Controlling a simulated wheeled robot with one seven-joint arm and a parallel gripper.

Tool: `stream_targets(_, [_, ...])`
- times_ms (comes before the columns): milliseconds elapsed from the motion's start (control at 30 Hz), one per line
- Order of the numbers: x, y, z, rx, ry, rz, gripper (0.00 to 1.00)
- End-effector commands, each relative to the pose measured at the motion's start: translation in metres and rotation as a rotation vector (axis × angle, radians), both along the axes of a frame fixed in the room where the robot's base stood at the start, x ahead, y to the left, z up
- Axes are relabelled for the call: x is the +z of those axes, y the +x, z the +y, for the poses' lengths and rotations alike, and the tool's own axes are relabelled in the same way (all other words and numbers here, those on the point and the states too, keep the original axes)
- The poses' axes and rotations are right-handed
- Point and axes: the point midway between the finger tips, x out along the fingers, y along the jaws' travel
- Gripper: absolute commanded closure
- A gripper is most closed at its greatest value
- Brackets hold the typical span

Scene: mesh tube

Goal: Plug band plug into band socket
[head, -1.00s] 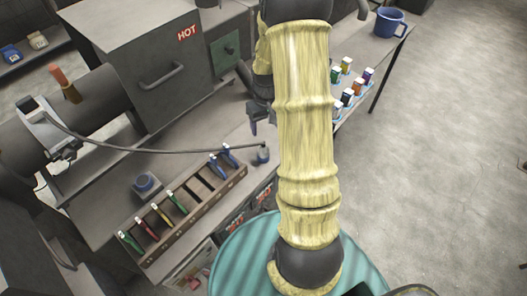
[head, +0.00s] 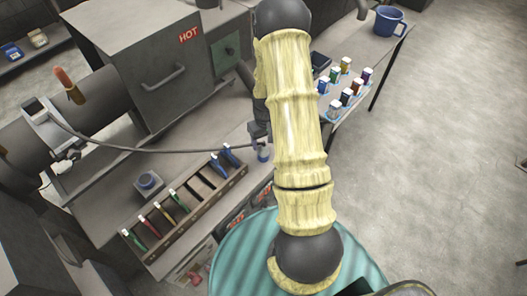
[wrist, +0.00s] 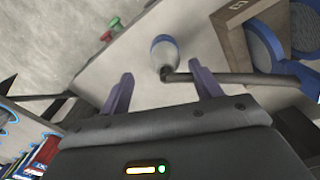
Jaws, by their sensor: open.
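The band plug (head: 263,154) is a pale, blue-banded piece at the end of a dark cable (head: 150,150), standing on the bench past the tool rack's right end. In the wrist view the plug (wrist: 163,52) is upright-looking, just beyond and between my fingertips. The cable leaves its end toward the right and passes by the right finger. My gripper (wrist: 162,84) is open and empty; in the head view it (head: 260,134) is just above the plug, partly behind my arm.
A tool rack (head: 205,214) with several coloured handles lies along the bench's front edge. A grey oven marked HOT (head: 160,60) stands behind. Small bottles (head: 346,88) and a blue mug (head: 388,22) are at right. A teal round top (head: 235,262) is in front.

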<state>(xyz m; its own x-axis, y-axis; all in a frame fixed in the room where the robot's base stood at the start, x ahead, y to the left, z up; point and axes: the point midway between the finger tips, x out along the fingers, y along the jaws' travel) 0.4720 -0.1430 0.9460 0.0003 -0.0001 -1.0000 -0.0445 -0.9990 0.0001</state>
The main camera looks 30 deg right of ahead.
Motion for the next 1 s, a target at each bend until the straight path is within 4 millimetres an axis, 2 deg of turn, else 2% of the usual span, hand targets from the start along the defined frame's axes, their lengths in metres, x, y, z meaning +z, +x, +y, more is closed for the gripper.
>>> stream_targets(167, [-0.009, 0.001, 0.003, 0.001, 0.001, 0.003, 0.36])
stream_targets(600, [-0.050, 0.006, 0.007, 0.000, 0.000, 0.001, 0.36])
stream_targets(1000, [-0.051, 0.006, 0.007, 0.000, 0.000, 0.000, 0.36])
